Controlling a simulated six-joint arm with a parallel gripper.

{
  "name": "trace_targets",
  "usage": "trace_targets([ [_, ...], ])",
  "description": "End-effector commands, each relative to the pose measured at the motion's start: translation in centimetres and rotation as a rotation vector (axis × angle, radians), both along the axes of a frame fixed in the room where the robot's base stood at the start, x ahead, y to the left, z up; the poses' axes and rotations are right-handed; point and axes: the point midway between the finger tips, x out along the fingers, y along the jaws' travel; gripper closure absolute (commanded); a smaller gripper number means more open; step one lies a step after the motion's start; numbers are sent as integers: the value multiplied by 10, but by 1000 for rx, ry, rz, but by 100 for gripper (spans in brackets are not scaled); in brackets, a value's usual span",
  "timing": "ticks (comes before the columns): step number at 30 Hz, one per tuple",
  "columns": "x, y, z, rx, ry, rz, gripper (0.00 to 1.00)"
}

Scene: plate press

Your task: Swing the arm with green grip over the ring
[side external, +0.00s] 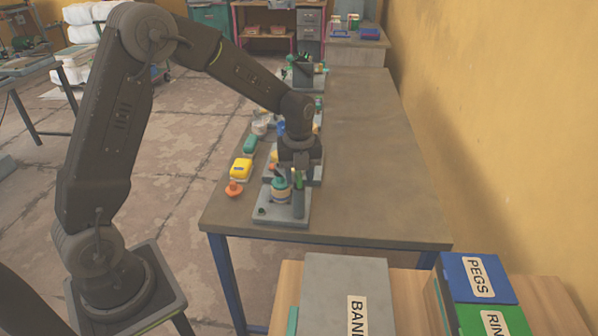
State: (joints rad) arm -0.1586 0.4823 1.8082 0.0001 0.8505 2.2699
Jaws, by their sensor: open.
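My gripper (293,176) points down over the near end of the table and is open. It is just above the nearest press station, whose grey base plate (268,219) lies near the table's front edge. A slim upright green grip (298,180) stands above a grey post (298,208) on the plate, right at my fingers. I cannot tell whether the fingers touch it or are around it. Left of the post is a round teal and beige piece (280,190). I cannot make out the ring clearly; my gripper and the parts hide some of the station.
More stations stand behind, one at the far end (303,75). The table's right side (375,160) is clear. Labelled boxes (345,285) stand in front.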

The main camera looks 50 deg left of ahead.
Motion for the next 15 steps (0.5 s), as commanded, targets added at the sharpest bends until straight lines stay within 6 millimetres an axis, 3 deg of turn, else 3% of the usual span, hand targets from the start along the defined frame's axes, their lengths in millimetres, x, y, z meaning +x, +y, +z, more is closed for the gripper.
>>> trace_targets([
  [5, 1, 0, 12, 0, -4, 1, 60],
  [15, 1, 0, 84, 1, -6, 0, 60],
])
